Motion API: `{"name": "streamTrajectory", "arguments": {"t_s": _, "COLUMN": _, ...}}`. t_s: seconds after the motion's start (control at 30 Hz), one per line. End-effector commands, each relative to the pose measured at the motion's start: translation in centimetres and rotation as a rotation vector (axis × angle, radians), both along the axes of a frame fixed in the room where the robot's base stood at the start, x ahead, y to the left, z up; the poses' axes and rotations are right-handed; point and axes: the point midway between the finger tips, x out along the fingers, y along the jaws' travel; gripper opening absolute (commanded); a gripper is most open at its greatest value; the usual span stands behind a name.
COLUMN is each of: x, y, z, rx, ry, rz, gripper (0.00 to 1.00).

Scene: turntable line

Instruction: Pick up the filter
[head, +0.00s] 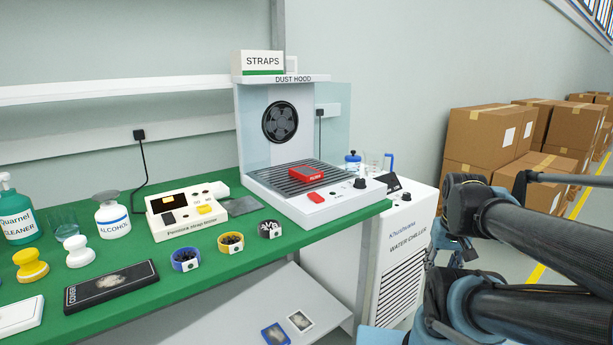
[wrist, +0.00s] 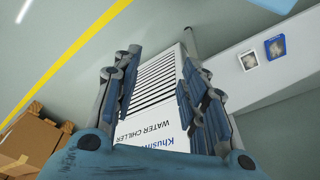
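A small red block (head: 306,174) lies on the dark slatted grate of the dust hood (head: 316,205) in the head view. It has a pale label too small to read, and it may be the filter; no other thing is clearly marked as one. It is not in the wrist view. My gripper (wrist: 160,72) is open and empty in the wrist view, its fingers spread apart. The water chiller (wrist: 158,105) shows beyond and between them. My gripper is off the bench's right end, well away from the red block, and mostly hidden by my arm in the head view.
Cardboard boxes (head: 485,135) are stacked at the far right. A lower shelf (head: 230,318) carries two small cards.

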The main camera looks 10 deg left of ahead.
Motion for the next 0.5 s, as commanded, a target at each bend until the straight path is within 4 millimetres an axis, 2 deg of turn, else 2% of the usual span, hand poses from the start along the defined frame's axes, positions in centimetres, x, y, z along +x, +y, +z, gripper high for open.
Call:
{"name": "streamTrajectory", "arguments": {"t_s": 0.03, "x": -0.6, "y": 0.1, "z": 0.6, "rx": 0.0, "ry": -0.009, "rz": 0.004, "gripper": 0.58}}
{"name": "streamTrajectory", "arguments": {"t_s": 0.13, "x": 0.1, "y": 0.5, "z": 1.9, "rx": 0.0, "ry": -0.009, "rz": 0.028, "gripper": 0.81}}
{"name": "streamTrajectory", "arguments": {"t_s": 0.17, "x": 0.6, "y": 0.7, "z": 2.6, "rx": 0.001, "ry": -0.008, "rz": 0.04, "gripper": 0.83}}
{"name": "streamTrajectory", "arguments": {"t_s": 0.37, "x": 5.1, "y": 4.0, "z": 9.1, "rx": 0.001, "ry": -0.002, "rz": 0.168, "gripper": 0.83}}
{"name": "streamTrajectory", "arguments": {"t_s": 0.5, "x": 8.7, "y": 7.1, "z": 14.0, "rx": 0.001, "ry": 0.004, "rz": 0.268, "gripper": 0.83}}
